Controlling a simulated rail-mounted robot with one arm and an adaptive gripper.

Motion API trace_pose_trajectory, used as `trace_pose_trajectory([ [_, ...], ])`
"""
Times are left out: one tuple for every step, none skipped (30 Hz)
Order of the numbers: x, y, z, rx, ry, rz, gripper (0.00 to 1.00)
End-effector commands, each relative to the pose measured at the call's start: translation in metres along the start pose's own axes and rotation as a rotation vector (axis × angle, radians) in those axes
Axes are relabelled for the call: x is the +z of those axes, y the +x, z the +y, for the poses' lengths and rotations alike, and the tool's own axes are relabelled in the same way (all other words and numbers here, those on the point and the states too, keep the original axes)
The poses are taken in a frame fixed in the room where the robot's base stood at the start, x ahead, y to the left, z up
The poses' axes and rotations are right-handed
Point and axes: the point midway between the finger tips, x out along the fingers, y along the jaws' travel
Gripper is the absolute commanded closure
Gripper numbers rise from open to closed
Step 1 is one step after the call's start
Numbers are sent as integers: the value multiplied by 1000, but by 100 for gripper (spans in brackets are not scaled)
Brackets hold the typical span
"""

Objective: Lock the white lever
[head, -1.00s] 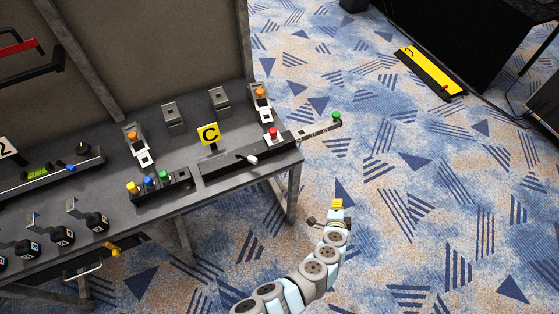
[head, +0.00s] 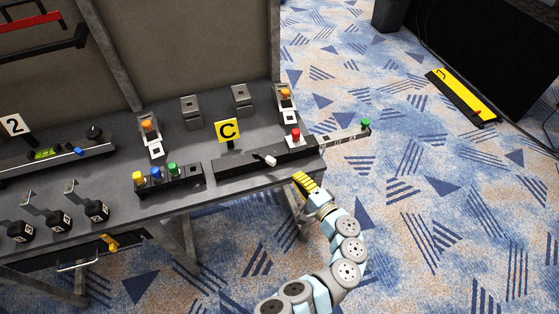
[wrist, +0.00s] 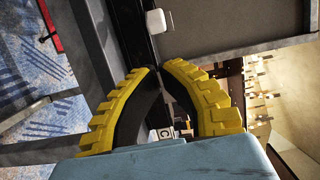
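The white lever (head: 270,160) has a white tip on a dark stem. It sticks out at the front of a long black box (head: 240,167) below the yellow C sign (head: 228,132). In the wrist view the white tip (wrist: 156,20) is beyond my fingertips, with a visible gap. My gripper (head: 304,178) has yellow ribbed fingers and is just off the table's front right corner, right of and a little below the lever in the head view. In the wrist view the fingertips (wrist: 160,68) meet or nearly meet, with nothing between them.
A red button (head: 295,134) and a bar with a green knob (head: 365,125) are right of the lever. Yellow, blue and green buttons (head: 157,173) are on its left. The grey table (head: 200,203) ends close to my gripper.

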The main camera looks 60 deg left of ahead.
Motion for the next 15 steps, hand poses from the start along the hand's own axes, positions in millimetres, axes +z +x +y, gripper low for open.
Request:
trace_pose_trajectory([
  [0,0,-1,-2,-1,-3,100],
  [1,0,-1,-3,-1,-3,100],
  [1,0,-1,-3,-1,-3,100],
  [1,0,-1,-3,-1,-3,100],
  [1,0,-1,-3,-1,-3,100],
  [1,0,-1,-2,-1,-3,100],
  [1,0,-1,-2,-1,-3,100],
  [1,0,-1,-2,0,-2,100],
  [1,1,-1,-2,0,-2,100],
  [1,1,-1,-2,0,-2,100],
  [1,2,-1,-2,0,-2,100],
  [1,3,-1,-2,0,-3,100],
  [1,5,0,-2,-1,-3,100],
  [1,7,0,-2,-1,-3,100],
  [1,11,0,-2,-1,-3,100],
])
